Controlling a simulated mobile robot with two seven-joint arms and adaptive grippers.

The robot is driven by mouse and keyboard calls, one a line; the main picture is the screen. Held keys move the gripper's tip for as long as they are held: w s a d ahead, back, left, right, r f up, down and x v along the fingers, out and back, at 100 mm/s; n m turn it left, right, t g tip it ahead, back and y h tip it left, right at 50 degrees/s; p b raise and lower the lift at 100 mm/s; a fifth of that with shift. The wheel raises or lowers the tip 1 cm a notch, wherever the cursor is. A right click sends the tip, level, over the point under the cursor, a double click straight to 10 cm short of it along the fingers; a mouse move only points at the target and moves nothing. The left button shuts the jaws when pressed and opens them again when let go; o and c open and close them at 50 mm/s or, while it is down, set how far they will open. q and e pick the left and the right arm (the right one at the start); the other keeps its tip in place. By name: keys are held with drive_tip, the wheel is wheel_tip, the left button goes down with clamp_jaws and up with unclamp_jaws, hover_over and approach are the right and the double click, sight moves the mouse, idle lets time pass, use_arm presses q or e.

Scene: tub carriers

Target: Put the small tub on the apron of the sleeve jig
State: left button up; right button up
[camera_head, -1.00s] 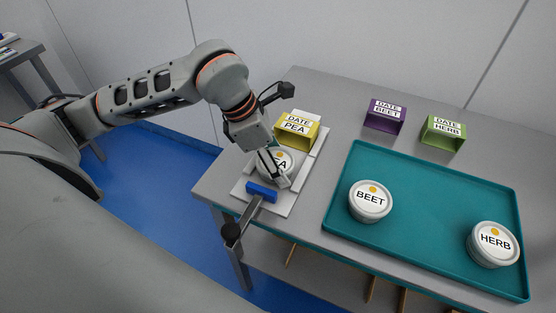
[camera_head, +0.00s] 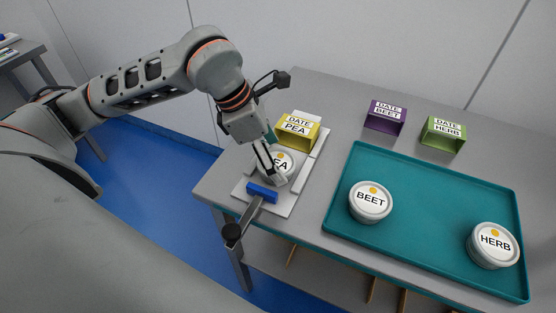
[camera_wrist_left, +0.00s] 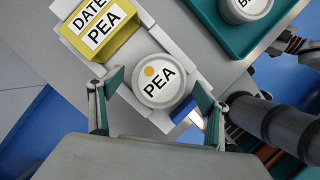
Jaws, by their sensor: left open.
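The small tub is a round white tub (camera_head: 284,168) with a PEA label, standing upright on the pale apron (camera_head: 284,208) of the sleeve jig, in front of the yellow sleeve (camera_head: 297,131). My left gripper (camera_head: 268,162) is open at the tub and partly hides it in the head view. In the left wrist view, the tub (camera_wrist_left: 160,82) lies between the two spread fingers, with gaps showing beside it. The jig's blue pusher block (camera_head: 262,191) is just in front of the tub. My right gripper does not show clearly in any view.
A teal tray (camera_head: 420,232) on the right holds a BEET tub (camera_head: 370,201) and a HERB tub (camera_head: 492,245). A purple sleeve (camera_head: 385,117) and a green sleeve (camera_head: 442,133) stand behind it. A dark knob (camera_head: 231,233) on a handle juts past the front edge.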

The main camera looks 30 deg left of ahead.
use_arm(q)
drive_tip(key=v, duration=0.9)
drive_tip(key=shift+r, duration=0.25)
drive_tip(key=shift+s, duration=0.1)
